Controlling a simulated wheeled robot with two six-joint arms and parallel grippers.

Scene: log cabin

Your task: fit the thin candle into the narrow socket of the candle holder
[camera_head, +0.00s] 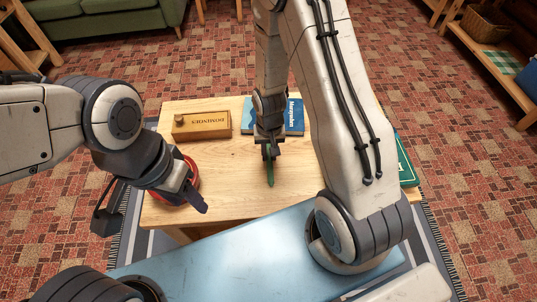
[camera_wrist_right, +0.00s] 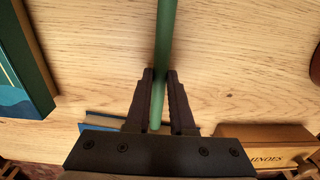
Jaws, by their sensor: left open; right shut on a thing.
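The thin green candle (camera_head: 270,174) is held in my right gripper (camera_head: 269,150) above the middle of the wooden table, its lower end pointing at the tabletop. In the right wrist view the candle (camera_wrist_right: 166,40) runs between the two fingers of the right gripper (camera_wrist_right: 160,76), which are shut on it. A round red thing (camera_head: 194,171), which may be the candle holder, sits at the table's left side. My left gripper (camera_head: 188,196) is open in front of it and hides most of it. Its sockets cannot be seen. I cannot tell whether the left fingers touch it.
A wooden dominoes box (camera_head: 203,125) and a blue book (camera_head: 288,117) lie at the table's back. A green book or box (camera_head: 405,160) lies at the right edge, partly behind my right arm. The tabletop (camera_head: 232,180) between the red thing and the candle is clear.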

